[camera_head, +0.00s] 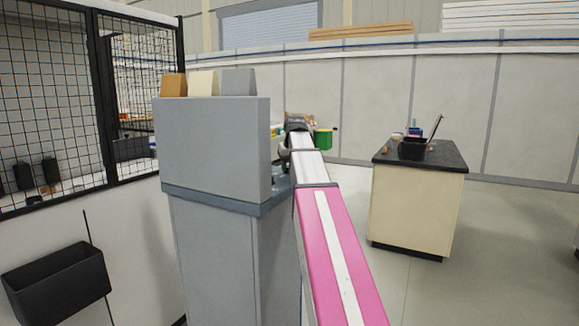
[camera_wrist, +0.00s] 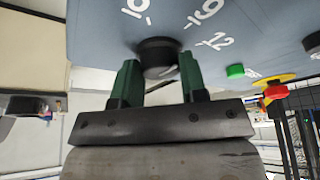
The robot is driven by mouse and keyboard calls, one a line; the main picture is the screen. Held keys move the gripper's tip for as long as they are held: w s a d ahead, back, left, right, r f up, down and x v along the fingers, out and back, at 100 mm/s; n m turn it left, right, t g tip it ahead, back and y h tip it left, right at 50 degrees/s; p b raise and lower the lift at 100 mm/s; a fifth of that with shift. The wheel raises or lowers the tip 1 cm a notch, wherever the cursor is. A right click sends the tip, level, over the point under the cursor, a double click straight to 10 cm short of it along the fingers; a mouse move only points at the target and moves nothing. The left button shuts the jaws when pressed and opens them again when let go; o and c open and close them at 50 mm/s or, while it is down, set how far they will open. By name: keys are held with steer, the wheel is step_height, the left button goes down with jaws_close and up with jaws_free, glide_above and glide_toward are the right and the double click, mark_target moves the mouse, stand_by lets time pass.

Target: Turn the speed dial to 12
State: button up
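The speed dial (camera_wrist: 158,54) is a round black knob on a blue-grey panel (camera_wrist: 100,22) in the wrist view. White numbers 10, a partly cut-off one and 12 are printed around it. My gripper (camera_wrist: 160,72) has a green finger on each side of the knob, and the gap between them matches the knob's width. The fingers appear shut on it. A pale mark shows on the knob's near face, but I cannot tell which number it points to. In the head view my pink and white arm reaches beside the grey cabinet (camera_head: 212,150), and the dial is hidden.
Right of the dial in the wrist view are a green button (camera_wrist: 235,71), a red button on yellow (camera_wrist: 276,90) and another black knob (camera_wrist: 312,43). In the head view, a dark-topped bench (camera_head: 415,205) stands right, mesh fencing (camera_head: 45,90) left. Floor between arm and bench is clear.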

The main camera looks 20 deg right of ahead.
steer(key=shift+m, duration=0.3)
steer(key=m+h, duration=0.2)
steer(key=m, duration=0.2)
steer(key=shift+a, duration=0.15)
steer(key=shift+w+a+m+g+h, duration=0.1)
steer(key=shift+m+g+h, duration=0.2)
steer(key=shift+m, duration=0.75)
steer(key=shift+m+g+h, duration=0.2)
steer(key=shift+m+h, duration=0.1)
steer(key=shift+m, duration=0.75)
steer(key=o, duration=0.9)
steer(key=shift+v, duration=3.8)
